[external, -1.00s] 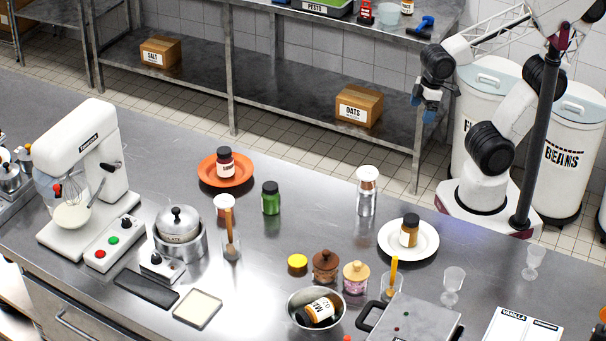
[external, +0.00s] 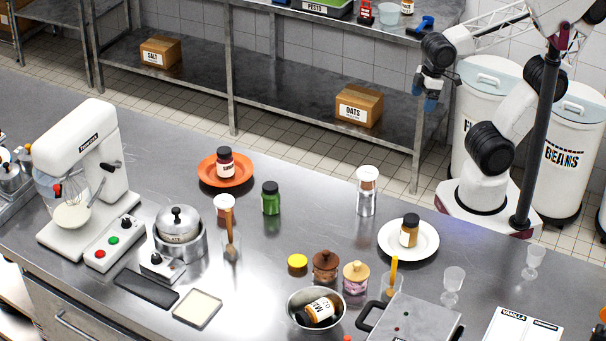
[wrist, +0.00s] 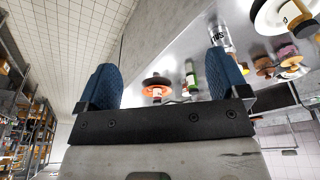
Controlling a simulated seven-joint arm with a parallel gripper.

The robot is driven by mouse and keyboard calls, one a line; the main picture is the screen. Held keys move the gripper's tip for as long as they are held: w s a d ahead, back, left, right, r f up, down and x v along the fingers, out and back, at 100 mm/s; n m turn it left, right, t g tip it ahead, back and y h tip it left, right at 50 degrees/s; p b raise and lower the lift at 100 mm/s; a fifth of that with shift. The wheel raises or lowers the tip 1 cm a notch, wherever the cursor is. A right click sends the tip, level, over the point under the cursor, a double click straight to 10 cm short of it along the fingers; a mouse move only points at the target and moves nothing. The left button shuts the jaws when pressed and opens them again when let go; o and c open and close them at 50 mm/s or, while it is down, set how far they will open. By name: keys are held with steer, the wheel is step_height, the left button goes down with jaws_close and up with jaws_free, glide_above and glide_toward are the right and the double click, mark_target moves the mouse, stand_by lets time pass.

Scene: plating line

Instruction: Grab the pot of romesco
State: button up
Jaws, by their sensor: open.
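A dark-lidded jar with red contents (external: 226,163) stands upright on an orange plate (external: 205,178) at the back of the counter. Its label is too small to read surely, so I cannot confirm that it is the romesco. The orange plate also shows in the wrist view (wrist: 148,92), between my fingers and far off. My gripper (external: 425,96) is raised at the upper right, well away from the jar. In the wrist view my gripper (wrist: 163,82) has its two blue fingers wide apart with nothing between them.
A green jar (external: 271,199) and a tall shaker (external: 367,191) stand right of the orange plate. An amber jar (external: 409,232) is on a white plate (external: 427,252). Another jar lies in a metal bowl (external: 293,311). A mixer (external: 85,160) stands at left.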

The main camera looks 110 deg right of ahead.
steer(key=w+a+r+m+t+y, duration=0.15)
steer(key=w+m, duration=0.25)
steer(key=w, duration=0.7)
steer(key=w+a+r+m+y, duration=0.25)
steer(key=w+m, duration=0.25)
steer(key=w, duration=0.5)
steer(key=w+a+r+m+y, duration=0.1)
steer(key=w+r+m+y, duration=0.2)
steer(key=w, duration=0.8)
steer(key=w+d+f+m+t+y, duration=0.1)
steer(key=w+d+f+m+t, duration=0.2)
steer(key=w+m, duration=0.8)
steer(key=w+d+f+m+t+y, duration=0.2)
steer(key=w+f+m, duration=0.1)
steer(key=w, duration=1.5)
glide_toward(227, 198)
steer(key=shift+w+a+f+m, duration=0.15)
steer(key=shift+w+a+f, duration=0.2)
steer(key=shift+w+a, duration=0.25)
steer(key=shift+w+a+f+m, duration=0.15)
steer(key=shift+w+a+f, duration=0.2)
steer(key=shift+w+a, duration=0.2)
steer(key=shift+t+x, duration=0.25)
steer(key=shift+x, duration=1.05)
